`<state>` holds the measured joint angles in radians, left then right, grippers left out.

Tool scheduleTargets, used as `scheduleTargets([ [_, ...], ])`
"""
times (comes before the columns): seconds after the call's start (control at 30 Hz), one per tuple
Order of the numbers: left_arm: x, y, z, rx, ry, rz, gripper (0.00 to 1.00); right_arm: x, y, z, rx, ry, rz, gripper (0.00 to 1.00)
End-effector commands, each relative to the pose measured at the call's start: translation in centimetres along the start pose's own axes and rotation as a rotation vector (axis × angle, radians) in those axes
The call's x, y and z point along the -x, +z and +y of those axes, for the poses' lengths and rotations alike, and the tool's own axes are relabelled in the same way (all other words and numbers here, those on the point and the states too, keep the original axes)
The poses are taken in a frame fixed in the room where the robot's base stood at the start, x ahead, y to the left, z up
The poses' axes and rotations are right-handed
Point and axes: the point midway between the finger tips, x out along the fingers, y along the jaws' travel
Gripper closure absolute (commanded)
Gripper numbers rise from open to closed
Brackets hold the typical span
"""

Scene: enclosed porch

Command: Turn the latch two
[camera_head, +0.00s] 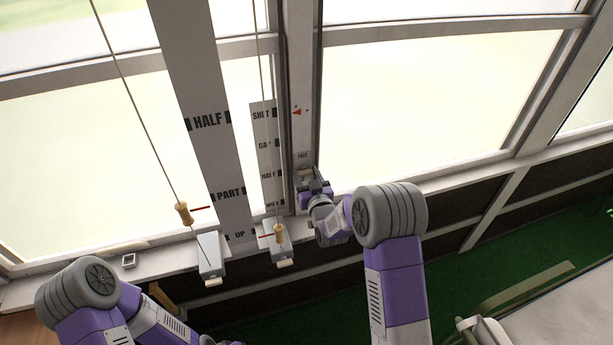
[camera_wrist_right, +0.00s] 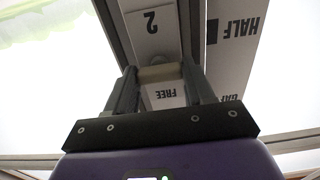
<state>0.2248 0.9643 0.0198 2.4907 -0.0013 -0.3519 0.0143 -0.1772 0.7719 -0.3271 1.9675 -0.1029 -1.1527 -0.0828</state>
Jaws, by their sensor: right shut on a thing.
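Latch two sits on the narrow pale window post (camera_head: 301,80). In the right wrist view the post carries a plate marked "2" (camera_wrist_right: 150,22) and a "FREE" label (camera_wrist_right: 160,93), both upside down. The beige latch handle (camera_wrist_right: 160,73) lies crosswise between the fingertips. My right gripper (camera_head: 309,180) is at the post, just below the "FREE" label; it also shows in the right wrist view (camera_wrist_right: 158,76), shut on the handle. In the head view the gripper hides the handle. My left arm is at the lower left, its gripper out of frame.
Left of the post hang a wide board marked "HALF" and "PART" (camera_head: 205,150) and a narrower marked board (camera_head: 265,145). Two cords carry wooden toggles (camera_head: 183,212) (camera_head: 279,233) above small grey blocks (camera_head: 211,256) (camera_head: 276,247). A pale surface (camera_head: 560,310) lies lower right.

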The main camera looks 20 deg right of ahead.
Motion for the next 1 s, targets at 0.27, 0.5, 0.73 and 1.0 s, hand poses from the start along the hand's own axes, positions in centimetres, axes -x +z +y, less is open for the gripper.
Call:
scheduleTargets([
  [0.27, -1.1, -0.1, -0.4, 0.0, 0.0, 0.0, 0.57, 0.0, 0.1, 0.0, 0.063, 0.0, 0.003, 0.77],
  [0.5, -3.5, -0.1, -1.3, 0.0, 0.0, 0.0, 0.57, 0.0, 0.3, -0.1, 0.225, 0.0, 0.005, 0.77],
  [0.73, -6.0, -0.2, -2.2, 0.0, 0.0, 0.0, 0.57, 0.0, 0.3, -0.1, 0.44, 0.001, 0.005, 0.77],
  [1.0, -8.3, -0.4, -3.1, 0.0, 0.0, 0.0, 0.57, 0.0, 0.3, -0.2, 0.697, 0.001, 0.004, 0.77],
])
